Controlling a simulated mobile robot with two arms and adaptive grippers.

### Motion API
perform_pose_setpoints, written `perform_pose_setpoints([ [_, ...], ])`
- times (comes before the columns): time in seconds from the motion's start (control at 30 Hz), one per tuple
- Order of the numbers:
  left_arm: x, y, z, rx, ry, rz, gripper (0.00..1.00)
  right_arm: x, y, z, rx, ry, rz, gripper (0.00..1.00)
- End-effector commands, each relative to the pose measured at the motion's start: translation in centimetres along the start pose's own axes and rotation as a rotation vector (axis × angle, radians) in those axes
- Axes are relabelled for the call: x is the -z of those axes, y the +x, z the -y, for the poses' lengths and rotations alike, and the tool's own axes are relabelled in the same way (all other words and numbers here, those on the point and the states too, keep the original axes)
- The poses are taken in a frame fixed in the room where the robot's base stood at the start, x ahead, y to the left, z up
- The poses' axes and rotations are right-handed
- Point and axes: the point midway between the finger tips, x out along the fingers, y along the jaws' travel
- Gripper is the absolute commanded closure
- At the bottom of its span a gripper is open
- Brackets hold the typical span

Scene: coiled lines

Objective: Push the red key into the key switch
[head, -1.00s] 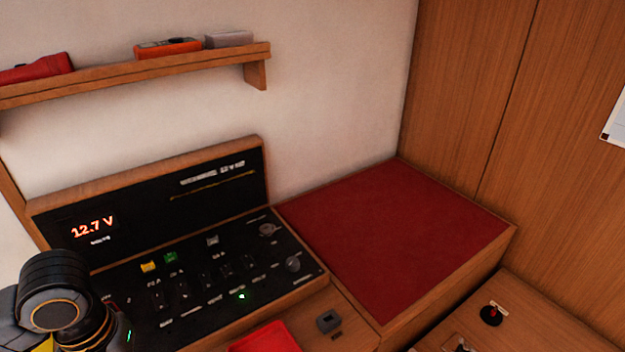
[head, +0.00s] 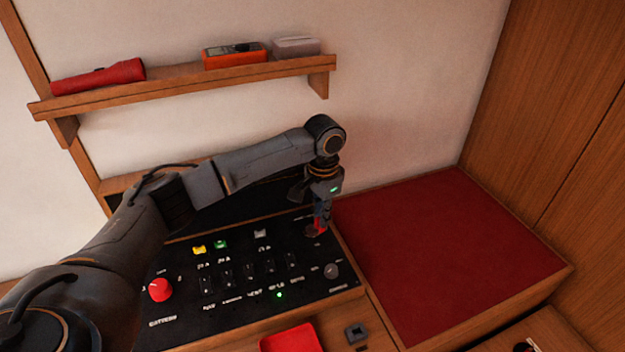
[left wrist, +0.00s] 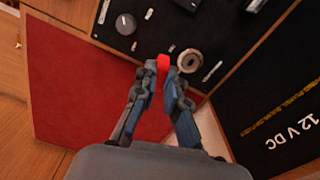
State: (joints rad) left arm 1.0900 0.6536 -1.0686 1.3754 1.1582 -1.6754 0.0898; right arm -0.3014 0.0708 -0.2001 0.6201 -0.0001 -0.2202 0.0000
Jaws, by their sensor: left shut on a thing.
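My left gripper (head: 321,217) is at the right end of the black switch panel (head: 190,270), fingers pointing down. It is shut on the red key (head: 317,228), whose red part shows between and beyond the fingertips. In the left wrist view the fingers (left wrist: 160,92) grip the red key (left wrist: 163,68). The key switch, a round metal ring with a dark centre (left wrist: 190,62), lies just right of the key there, and the key does not appear to be in it. In the head view the gripper and key partly cover the switch. My right gripper is out of view.
A red rotary knob (head: 160,290), a grey knob (head: 331,271) and several small switches stand on the panel. A red tray (head: 290,340) lies in front. The red cushion (head: 450,250) to the right is clear. A shelf (head: 190,83) runs above.

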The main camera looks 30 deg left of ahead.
Motion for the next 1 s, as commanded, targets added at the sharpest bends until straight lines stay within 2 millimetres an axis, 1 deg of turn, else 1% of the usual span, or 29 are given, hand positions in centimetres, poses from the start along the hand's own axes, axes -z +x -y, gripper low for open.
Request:
perform_pose_setpoints([
  [0.03, 0.5, -0.8, 1.3, -0.001, 0.03, 0.003, 1.0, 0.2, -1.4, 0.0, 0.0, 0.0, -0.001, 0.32],
  [0.1, 1.0, -1.0, 3.0, -0.001, 0.081, 0.002, 1.0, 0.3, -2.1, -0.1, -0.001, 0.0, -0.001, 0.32],
  [0.2, 1.4, -1.0, 4.8, -0.001, 0.141, 0.002, 1.0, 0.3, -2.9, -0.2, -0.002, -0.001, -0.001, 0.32],
  [0.33, 1.5, -0.9, 6.4, 0.0, 0.193, 0.001, 1.0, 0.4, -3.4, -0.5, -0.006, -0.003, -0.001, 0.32],
  [0.47, 1.6, -0.8, 6.9, 0.0, 0.216, 0.001, 1.0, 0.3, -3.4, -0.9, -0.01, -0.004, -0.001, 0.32],
  [0.67, 1.5, 0.1, 7.0, 0.0, 0.22, 0.0, 1.0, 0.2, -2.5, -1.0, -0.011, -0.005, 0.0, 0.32],
  [1.0, 1.5, 2.9, 7.0, 0.001, 0.217, 0.001, 1.0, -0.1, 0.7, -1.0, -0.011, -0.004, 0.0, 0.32],
])
